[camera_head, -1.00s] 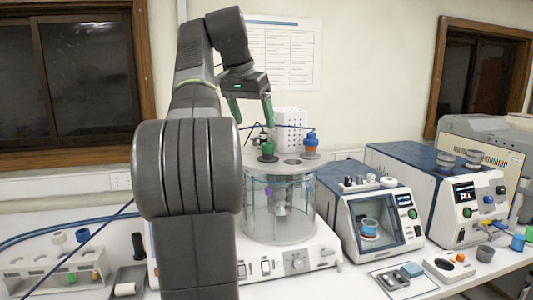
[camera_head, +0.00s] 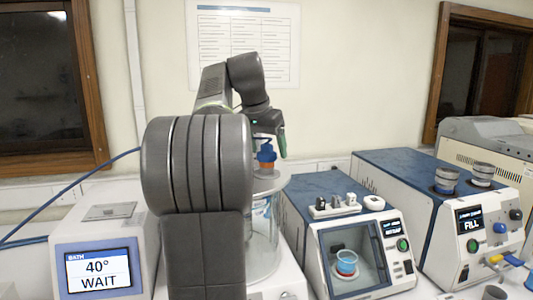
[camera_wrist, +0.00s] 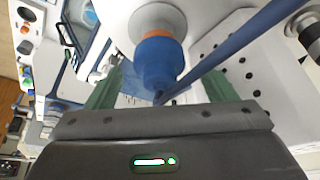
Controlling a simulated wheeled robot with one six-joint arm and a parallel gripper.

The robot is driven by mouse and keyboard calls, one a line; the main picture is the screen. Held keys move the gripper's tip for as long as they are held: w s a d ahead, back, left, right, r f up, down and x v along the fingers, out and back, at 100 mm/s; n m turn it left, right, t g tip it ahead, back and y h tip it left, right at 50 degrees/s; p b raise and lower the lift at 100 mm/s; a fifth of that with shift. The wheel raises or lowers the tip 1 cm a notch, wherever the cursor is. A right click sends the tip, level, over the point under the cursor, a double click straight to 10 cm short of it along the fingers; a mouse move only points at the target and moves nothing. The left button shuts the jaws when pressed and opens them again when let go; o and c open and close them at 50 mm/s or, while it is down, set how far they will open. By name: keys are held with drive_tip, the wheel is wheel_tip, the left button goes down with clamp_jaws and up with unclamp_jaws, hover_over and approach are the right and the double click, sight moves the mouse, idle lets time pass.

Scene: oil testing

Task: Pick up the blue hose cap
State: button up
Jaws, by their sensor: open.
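The blue hose cap (camera_wrist: 158,62) sits on an orange collar (camera_wrist: 150,33) in the wrist view, with a blue hose (camera_wrist: 240,45) running off to the upper right. In the head view the blue cap (camera_head: 266,152) stands upright on top of the glass bath, above its orange collar (camera_head: 266,165). My gripper (camera_wrist: 165,82) is open, with one green finger on each side of the cap and apart from it. In the head view my gripper (camera_head: 269,148) is at the cap's height, partly hidden by my arm.
The glass bath (camera_head: 265,240) stands behind my arm. A bath display box (camera_head: 97,265) is at left. Right of the bath are a windowed machine (camera_head: 350,262) and a fill machine (camera_head: 480,235). A blue hose (camera_head: 70,185) crosses at left.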

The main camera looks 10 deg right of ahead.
drive_tip(key=c, duration=1.1)
drive_tip(key=shift+r, duration=0.1)
